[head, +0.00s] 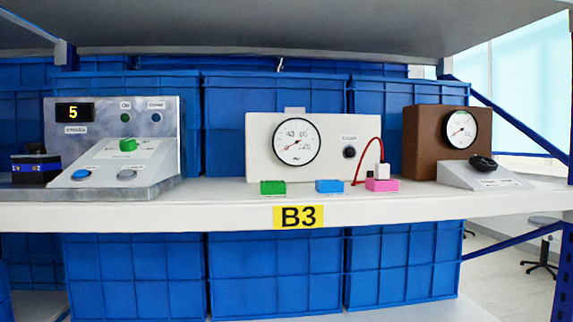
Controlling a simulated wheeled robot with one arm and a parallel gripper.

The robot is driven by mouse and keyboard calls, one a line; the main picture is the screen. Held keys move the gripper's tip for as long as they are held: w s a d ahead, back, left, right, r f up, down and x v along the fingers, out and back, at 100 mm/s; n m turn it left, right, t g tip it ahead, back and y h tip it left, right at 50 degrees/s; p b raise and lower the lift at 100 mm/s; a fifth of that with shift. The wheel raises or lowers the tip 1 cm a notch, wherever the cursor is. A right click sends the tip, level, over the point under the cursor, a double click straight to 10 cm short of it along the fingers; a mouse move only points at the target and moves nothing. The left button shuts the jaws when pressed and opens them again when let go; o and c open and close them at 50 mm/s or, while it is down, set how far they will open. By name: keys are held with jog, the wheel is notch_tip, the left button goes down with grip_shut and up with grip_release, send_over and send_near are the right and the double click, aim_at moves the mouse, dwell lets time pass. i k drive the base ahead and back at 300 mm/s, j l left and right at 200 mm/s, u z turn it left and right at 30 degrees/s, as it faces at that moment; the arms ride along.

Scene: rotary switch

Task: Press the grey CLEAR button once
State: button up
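A grey metal device (112,140) stands at the left on the white shelf. On its sloped front are a round grey button (127,174) at the right and a round blue button (81,174) at the left. The small labels above them are too small to read. A green knob (128,144) sits above the buttons on a white plate. My gripper is not in view.
The white shelf (230,210) is marked B3. A white gauge panel (260,145), green, blue and pink blocks, a red cable and a brown gauge box (422,135) stand to the right. A dark box (36,166) is at the far left. Another shelf hangs above.

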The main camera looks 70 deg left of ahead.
aim_at(127, 173)
jog(key=u, duration=3.25)
